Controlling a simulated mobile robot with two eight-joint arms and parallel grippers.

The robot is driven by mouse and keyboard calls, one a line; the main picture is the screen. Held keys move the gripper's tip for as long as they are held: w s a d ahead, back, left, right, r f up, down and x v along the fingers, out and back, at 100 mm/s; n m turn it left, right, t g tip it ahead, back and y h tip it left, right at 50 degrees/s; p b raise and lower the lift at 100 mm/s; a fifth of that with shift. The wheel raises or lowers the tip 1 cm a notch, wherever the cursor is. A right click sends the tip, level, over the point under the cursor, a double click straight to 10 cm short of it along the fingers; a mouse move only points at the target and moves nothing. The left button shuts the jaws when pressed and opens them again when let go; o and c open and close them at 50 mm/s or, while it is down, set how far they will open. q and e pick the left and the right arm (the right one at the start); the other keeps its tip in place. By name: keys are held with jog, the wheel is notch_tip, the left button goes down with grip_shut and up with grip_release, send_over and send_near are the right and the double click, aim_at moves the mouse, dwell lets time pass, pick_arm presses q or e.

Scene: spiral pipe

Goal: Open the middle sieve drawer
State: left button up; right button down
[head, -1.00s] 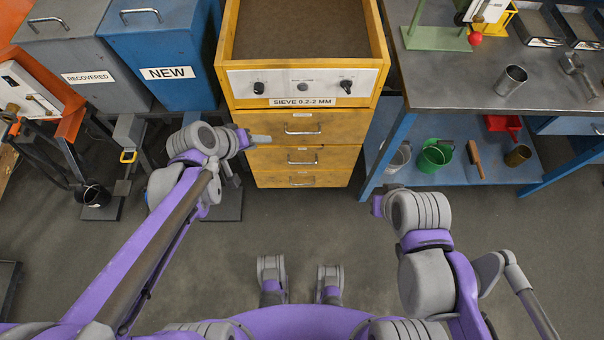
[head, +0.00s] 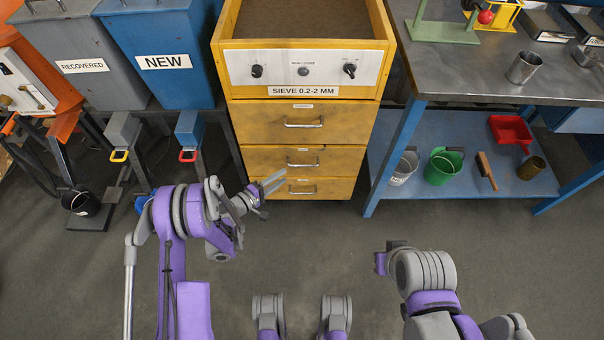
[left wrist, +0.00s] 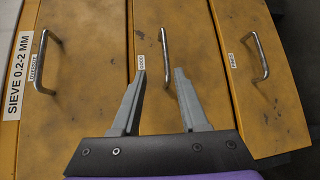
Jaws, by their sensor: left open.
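The yellow sieve cabinet (head: 233,70) has three shut drawers with metal handles. The middle drawer (head: 263,158) has its handle (head: 303,164) at the front centre. In the left wrist view the cabinet appears sideways, with the middle drawer (left wrist: 188,35) in the centre. Its handle (left wrist: 165,55) shows in line with the gap between my left fingertips (left wrist: 160,72), seemingly just beyond them. My left gripper (head: 278,181) is open and empty, in front of the lower drawers. My right gripper (head: 381,263) hangs over the floor; its fingers are not clear.
The top drawer (head: 255,120) and bottom drawer (head: 258,190) are shut. A blue NEW bin (head: 165,35) and a grey RECOVERED bin (head: 80,45) stand left. A metal workbench (head: 450,75) stands right, with buckets on its lower shelf. The floor before the cabinet is clear.

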aim_at(301, 165)
pick_arm(q)
jog(key=x, duration=0.7)
jog(key=f+b+x, duration=0.1)
jog(key=x, duration=0.2)
jog(key=shift+w+d, duration=0.15)
jog(key=shift+d, duration=0.05)
grip_shut()
dwell(1.2)
